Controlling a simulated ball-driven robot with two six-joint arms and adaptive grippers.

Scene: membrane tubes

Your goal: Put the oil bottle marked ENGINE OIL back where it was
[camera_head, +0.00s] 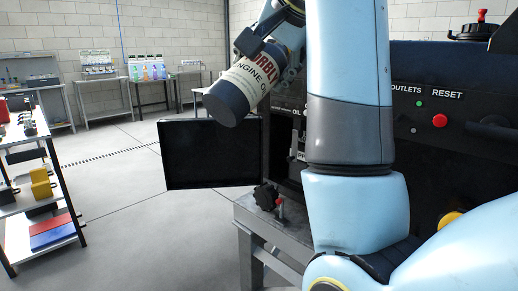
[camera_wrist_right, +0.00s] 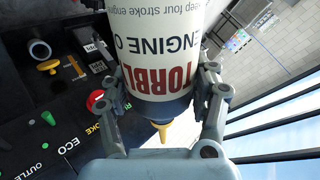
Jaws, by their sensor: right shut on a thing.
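The oil bottle (camera_head: 243,83) has a cream label reading ENGINE OIL and a dark blue base. In the head view it is held in the air, tilted, with its base toward the lower left. My right gripper (camera_head: 279,48) is shut on it. In the right wrist view the fingers (camera_wrist_right: 163,97) clasp the bottle (camera_wrist_right: 158,42) from both sides around its label, and a yellow spout (camera_wrist_right: 161,132) shows at its end. My left gripper is not in view.
A dark machine (camera_head: 450,110) with a red RESET button (camera_head: 440,121) stands at the right. A black open panel (camera_head: 210,155) hangs below the bottle. A shelf rack (camera_head: 45,215) with yellow, red and blue items stands at the left. Benches line the back wall; the floor between is clear.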

